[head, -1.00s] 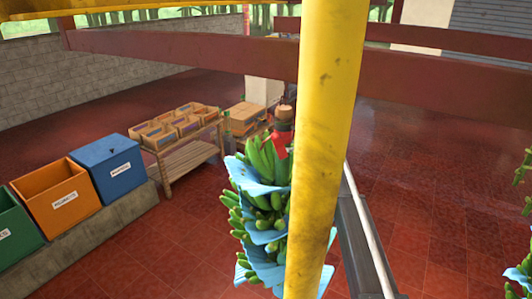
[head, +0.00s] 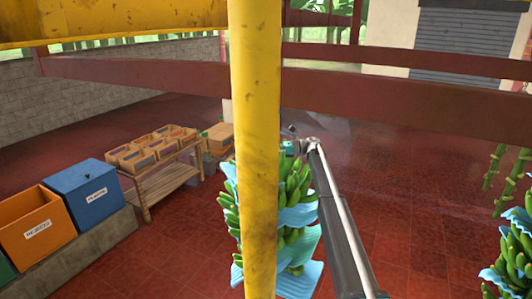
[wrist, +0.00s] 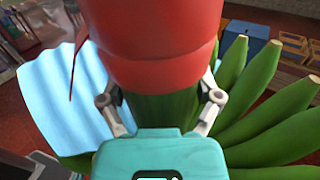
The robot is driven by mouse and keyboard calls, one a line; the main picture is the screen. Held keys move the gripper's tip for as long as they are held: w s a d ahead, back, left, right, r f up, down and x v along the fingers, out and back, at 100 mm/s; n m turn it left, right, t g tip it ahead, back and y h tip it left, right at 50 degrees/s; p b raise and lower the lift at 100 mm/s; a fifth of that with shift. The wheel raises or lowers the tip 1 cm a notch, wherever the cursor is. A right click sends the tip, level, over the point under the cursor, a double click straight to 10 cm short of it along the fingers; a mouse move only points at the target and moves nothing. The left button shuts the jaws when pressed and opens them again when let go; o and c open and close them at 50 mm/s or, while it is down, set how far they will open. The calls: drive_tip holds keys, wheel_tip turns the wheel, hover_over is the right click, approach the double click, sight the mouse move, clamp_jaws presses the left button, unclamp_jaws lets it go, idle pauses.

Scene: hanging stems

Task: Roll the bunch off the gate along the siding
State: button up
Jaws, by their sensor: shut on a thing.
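The bunch (head: 297,215) of green bananas with light blue sheets hangs behind a yellow post, showing on both sides of it. In the wrist view, its green stem stands upright under a red wrap (wrist: 150,45), with bananas (wrist: 265,130) on the right and a blue sheet (wrist: 60,95) on the left. My gripper (wrist: 160,104) has a finger on each side of the stem and is shut on it just below the red wrap. In the head view the post hides much of the gripper. The gate and the bunch's hanging point are not clearly visible.
The yellow post (head: 254,130) stands close in front, below a yellow overhead beam (head: 120,22). Dark red rails (head: 400,97) cross behind. Another bunch (head: 515,250) hangs at right. Bins (head: 85,190) and a crate rack (head: 165,165) stand left. Red floor lies open between.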

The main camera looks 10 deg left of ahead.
drive_tip(key=shift+w+d, duration=0.15)
drive_tip(key=shift+w, duration=1)
drive_tip(key=shift+w+d+f, duration=0.1)
drive_tip(key=shift+w+d, duration=0.25)
drive_tip(key=shift+w, duration=0.05)
drive_tip(key=shift+s+d, duration=0.1)
drive_tip(key=shift+s, duration=0.1)
drive_tip(key=o, duration=0.9)
drive_tip(key=shift+o, duration=1)
drive_tip(key=shift+w, duration=0.1)
drive_tip(key=shift+d, duration=0.15)
